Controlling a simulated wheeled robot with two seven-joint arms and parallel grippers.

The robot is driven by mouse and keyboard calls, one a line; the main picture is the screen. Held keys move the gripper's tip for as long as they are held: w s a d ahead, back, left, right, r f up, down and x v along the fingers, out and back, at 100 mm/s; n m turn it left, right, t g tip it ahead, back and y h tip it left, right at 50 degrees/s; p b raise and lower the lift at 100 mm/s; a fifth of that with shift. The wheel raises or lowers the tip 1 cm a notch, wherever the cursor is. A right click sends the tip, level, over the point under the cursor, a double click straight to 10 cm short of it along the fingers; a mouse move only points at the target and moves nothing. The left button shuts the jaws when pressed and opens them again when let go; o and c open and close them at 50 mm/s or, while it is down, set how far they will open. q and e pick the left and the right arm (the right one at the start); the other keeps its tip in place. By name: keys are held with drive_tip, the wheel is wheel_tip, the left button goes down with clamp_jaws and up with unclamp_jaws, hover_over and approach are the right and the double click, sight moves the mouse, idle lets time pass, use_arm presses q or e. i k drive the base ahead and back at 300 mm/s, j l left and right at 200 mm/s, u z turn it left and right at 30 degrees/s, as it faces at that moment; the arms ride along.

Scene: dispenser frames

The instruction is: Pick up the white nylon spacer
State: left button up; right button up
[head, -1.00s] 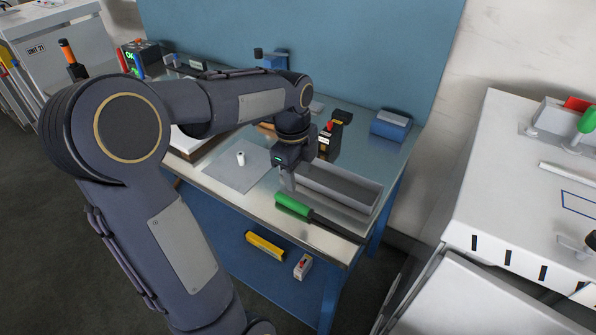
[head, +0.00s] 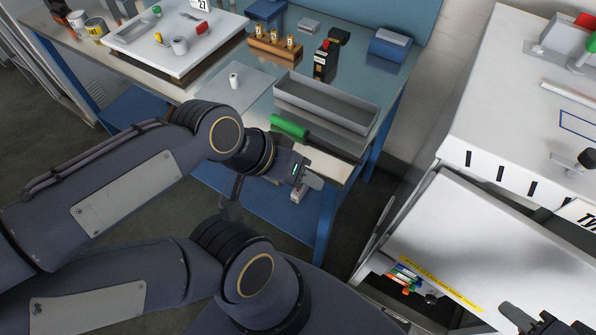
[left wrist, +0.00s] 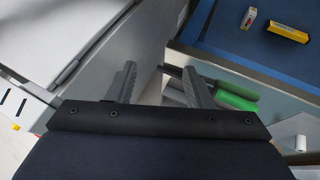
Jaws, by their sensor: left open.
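The white nylon spacer (head: 234,81) stands upright on the grey mat (head: 217,98) on the workbench. A small white cylinder at the right edge of the left wrist view looks like the same spacer (left wrist: 300,143). My left gripper (head: 316,183) hangs in front of the bench edge, right of and nearer than the spacer, and well apart from it. In the left wrist view its two fingers (left wrist: 158,80) are spread with nothing between them. My right gripper (head: 548,320) is at the bottom right corner, partly cut off; its fingers look apart and empty.
A green-handled screwdriver (head: 289,126) lies at the bench's front edge, before a grey open tray (head: 327,103). A wooden block (head: 276,49) with several small brass-coloured items and a black-red device (head: 325,60) stand behind. A white board (head: 175,45) is left.

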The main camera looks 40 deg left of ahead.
sight(233, 77)
drive_tip(key=u, duration=0.45)
drive_tip(key=k+u, duration=0.1)
drive_tip(key=u, duration=0.3)
drive_tip(key=k+u, duration=0.1)
drive_tip(key=u, duration=0.75)
drive_tip(key=i+j+z, duration=0.3)
drive_tip(key=i+j, duration=0.2)
drive_tip(key=i+j+z, duration=0.2)
drive_tip(key=j, duration=0.2)
drive_tip(key=i+j+z, duration=0.15)
drive_tip(key=j, duration=0.25)
drive_tip(key=i+j+z, duration=0.15)
drive_tip(key=i+j, duration=0.15)
drive_tip(key=i+j+z, duration=0.15)
drive_tip(key=j, duration=0.35)
